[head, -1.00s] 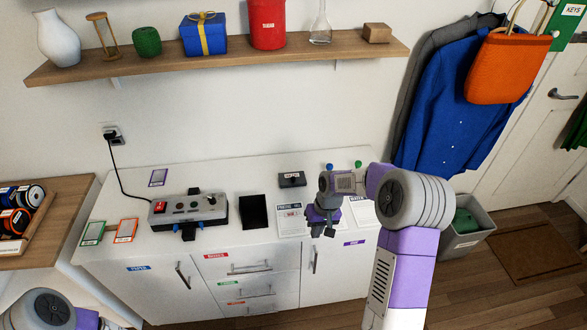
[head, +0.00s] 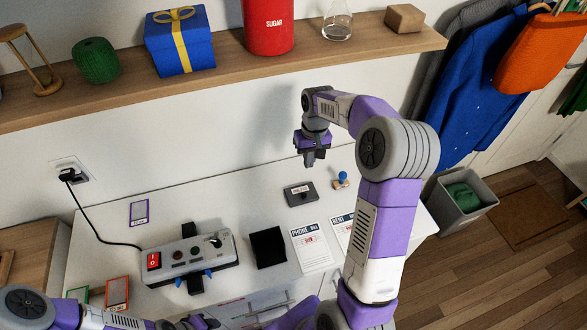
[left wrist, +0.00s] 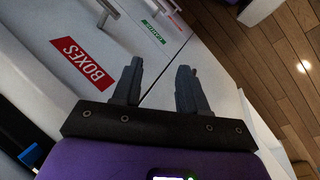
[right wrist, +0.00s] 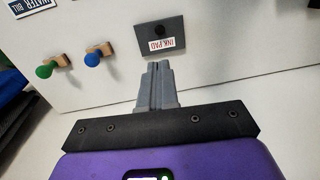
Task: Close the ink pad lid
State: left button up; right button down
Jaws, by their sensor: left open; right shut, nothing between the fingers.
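The ink pad (head: 301,194) is a dark grey box on the white cabinet top. In the right wrist view it (right wrist: 172,31) shows a flat grey top, a black knob and an "INK PAD" label. The lid looks down flat, though the seam is too small to make out. My right gripper (head: 311,163) is shut and empty, raised above the counter near the ink pad. In the right wrist view its fingertips (right wrist: 158,66) point at the pad's label side, apart from it. My left gripper (left wrist: 157,80) is open and empty by the cabinet fronts.
Two stamps, blue-knobbed (right wrist: 93,58) and green-knobbed (right wrist: 46,70), stand beside the ink pad. Bill papers (head: 312,246), a black flat item (head: 267,247) and a switch box (head: 190,257) lie on the counter. A wooden shelf (head: 235,80) hangs above.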

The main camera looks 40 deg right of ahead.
aim_at(304, 194)
jog(key=f, duration=0.4)
jog(key=f+b, duration=0.1)
jog(key=f, duration=0.4)
jog(key=a+f+b, duration=0.1)
jog(key=f, duration=0.3)
jog(key=shift+s+f, duration=0.25)
jog(key=shift+f, duration=0.1)
